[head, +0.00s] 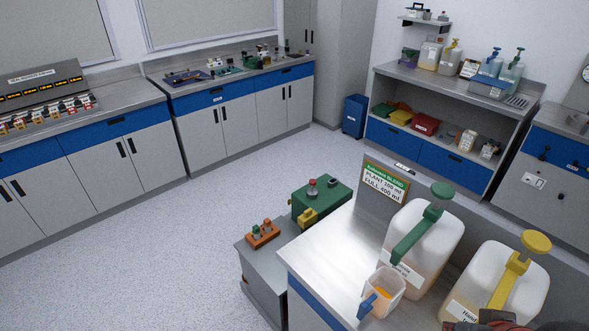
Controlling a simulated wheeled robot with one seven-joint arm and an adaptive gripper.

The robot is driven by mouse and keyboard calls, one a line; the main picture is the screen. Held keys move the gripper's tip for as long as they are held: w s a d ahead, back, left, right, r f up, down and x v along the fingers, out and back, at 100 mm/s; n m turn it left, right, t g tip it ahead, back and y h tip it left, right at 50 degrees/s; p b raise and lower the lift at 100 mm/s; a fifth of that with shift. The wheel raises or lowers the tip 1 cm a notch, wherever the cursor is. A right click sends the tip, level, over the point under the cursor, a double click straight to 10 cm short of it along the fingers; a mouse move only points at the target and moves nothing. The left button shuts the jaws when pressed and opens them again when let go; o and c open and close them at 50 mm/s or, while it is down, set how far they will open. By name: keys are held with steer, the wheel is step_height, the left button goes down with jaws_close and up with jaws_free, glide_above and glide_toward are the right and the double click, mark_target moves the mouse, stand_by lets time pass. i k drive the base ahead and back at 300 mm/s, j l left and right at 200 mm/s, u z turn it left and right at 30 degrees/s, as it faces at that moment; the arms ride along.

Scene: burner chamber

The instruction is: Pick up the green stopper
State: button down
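I cannot pick out a separate green stopper with certainty. The clearest green fitting is a pump head (441,190) with a long green spout (416,236) on a white jug (445,252) on the near steel counter, at the right. Its spout points down towards a clear measuring cup (386,284) with a blue handle and some orange content. A dark and reddish part at the bottom right edge, below the yellow pump, may belong to my arm or gripper. No fingertips can be made out, so its opening is hidden.
A second jug (511,275) with a yellow pump (535,242) stands right of the first. A sign (385,182) stands behind the cup. Beyond are a green box (326,200) with a red knob and an orange block (262,234). The floor (180,250) at left is clear.

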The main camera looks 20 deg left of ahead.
mark_target(256, 229)
steer(key=i+j, duration=0.15)
steer(key=j, duration=0.25)
steer(key=i+j+z, duration=0.1)
steer(key=j, duration=0.3)
steer(key=i+j, duration=0.2)
steer(key=j, duration=0.2)
steer(key=i+j+z, duration=0.15)
steer(key=j, duration=0.25)
steer(key=i+j, duration=0.15)
steer(key=j, duration=0.3)
steer(key=i+j+z, duration=0.1)
steer(key=j, duration=0.3)
steer(key=i+j, duration=0.1)
steer(key=j, duration=0.35)
steer(key=i+j+z, duration=0.1)
steer(key=j, duration=0.35)
